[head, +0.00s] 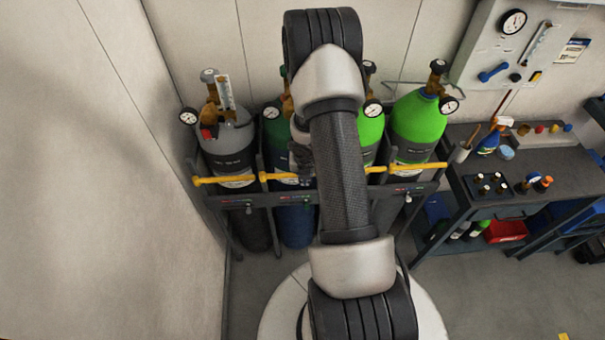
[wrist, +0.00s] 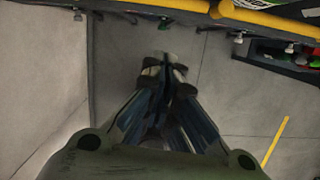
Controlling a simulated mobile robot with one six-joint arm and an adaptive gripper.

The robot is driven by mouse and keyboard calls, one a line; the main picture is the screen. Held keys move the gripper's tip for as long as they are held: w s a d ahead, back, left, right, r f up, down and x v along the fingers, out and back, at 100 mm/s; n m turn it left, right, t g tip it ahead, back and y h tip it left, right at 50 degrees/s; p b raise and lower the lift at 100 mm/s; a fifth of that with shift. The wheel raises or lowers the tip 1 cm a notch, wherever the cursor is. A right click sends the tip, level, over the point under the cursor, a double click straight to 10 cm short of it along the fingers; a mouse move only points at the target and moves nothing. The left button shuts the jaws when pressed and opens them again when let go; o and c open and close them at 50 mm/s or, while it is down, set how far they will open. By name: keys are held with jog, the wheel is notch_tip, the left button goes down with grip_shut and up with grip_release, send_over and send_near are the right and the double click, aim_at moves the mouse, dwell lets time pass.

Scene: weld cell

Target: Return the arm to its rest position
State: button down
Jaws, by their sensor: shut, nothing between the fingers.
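My gripper (wrist: 164,72) is shut and empty in the wrist view, its fingertips together above the bare grey floor. The rack's yellow bar crosses the top of that view, beyond the fingertips and apart from them. In the head view my arm stretches up the middle of the picture, in front of the gas cylinder rack. The arm's links hide most of the wrist and gripper there.
The rack (head: 257,200) holds several cylinders: a grey one (head: 228,142) at left, a green one (head: 418,128) at right. A workbench (head: 549,163) with small parts stands at right, a gauge panel (head: 497,68) above it. A wall (head: 90,150) closes the left side.

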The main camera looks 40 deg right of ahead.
jog(key=a+r+m+t+h+b, duration=0.1)
jog(key=a+r+m+b, duration=0.4)
jog(key=r, duration=0.3)
jog(key=a+r+m+h+b, duration=0.1)
jog(key=a+r+m+b, duration=0.2)
jog(key=r+m+b, duration=0.4)
jog(key=s+a+r+m+t+y+b, duration=0.1)
jog(key=s+a+m+y+b, duration=0.2)
jog(key=s+a+m+b, duration=0.7)
jog(key=s+a+m, duration=0.5)
jog(key=s+a, duration=0.3)
jog(key=a, duration=0.1)
jog(key=shift+t+y, duration=0.3)
jog(key=shift+y, duration=0.1)
